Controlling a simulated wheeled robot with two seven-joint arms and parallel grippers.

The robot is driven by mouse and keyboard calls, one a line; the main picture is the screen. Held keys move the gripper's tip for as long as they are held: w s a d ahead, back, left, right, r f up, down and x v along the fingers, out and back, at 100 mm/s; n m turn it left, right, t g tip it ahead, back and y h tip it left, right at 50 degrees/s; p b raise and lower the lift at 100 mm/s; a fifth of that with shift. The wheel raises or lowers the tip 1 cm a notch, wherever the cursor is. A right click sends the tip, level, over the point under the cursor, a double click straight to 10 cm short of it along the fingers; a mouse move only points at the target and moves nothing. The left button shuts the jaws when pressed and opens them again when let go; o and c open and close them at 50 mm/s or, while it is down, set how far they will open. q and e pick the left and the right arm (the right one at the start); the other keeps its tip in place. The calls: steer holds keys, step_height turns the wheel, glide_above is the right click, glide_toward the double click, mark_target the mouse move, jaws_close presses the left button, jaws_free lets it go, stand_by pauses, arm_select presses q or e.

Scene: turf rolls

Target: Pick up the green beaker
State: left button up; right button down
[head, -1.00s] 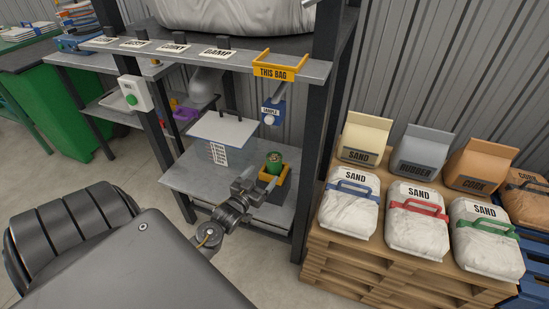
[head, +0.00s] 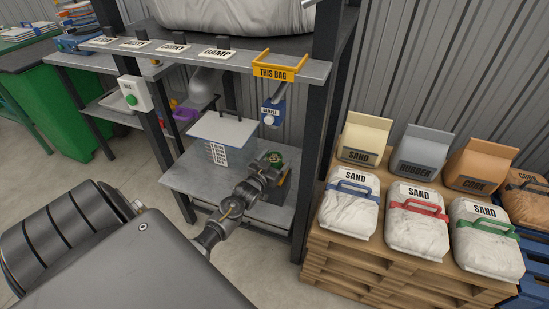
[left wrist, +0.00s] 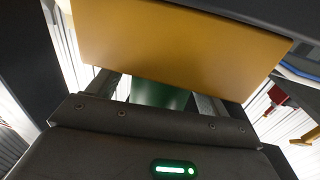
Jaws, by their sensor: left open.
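My left gripper (head: 268,164) is at the beaker and covers much of the holder. Whether the fingers touch the beaker cannot be seen. My right gripper is not in view.
A clear box with a white lid (head: 223,130) stands left of the beaker on the shelf (head: 190,178). A blue sample device (head: 271,112) hangs above. A dark rack post (head: 308,170) is close on the right, with sand bags (head: 345,212) on a pallet beyond.

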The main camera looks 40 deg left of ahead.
mark_target(276, 154)
arm_select(q)
steer(key=shift+w+a, duration=0.1)
steer(key=shift+w, duration=0.45)
steer(key=c, duration=1.2)
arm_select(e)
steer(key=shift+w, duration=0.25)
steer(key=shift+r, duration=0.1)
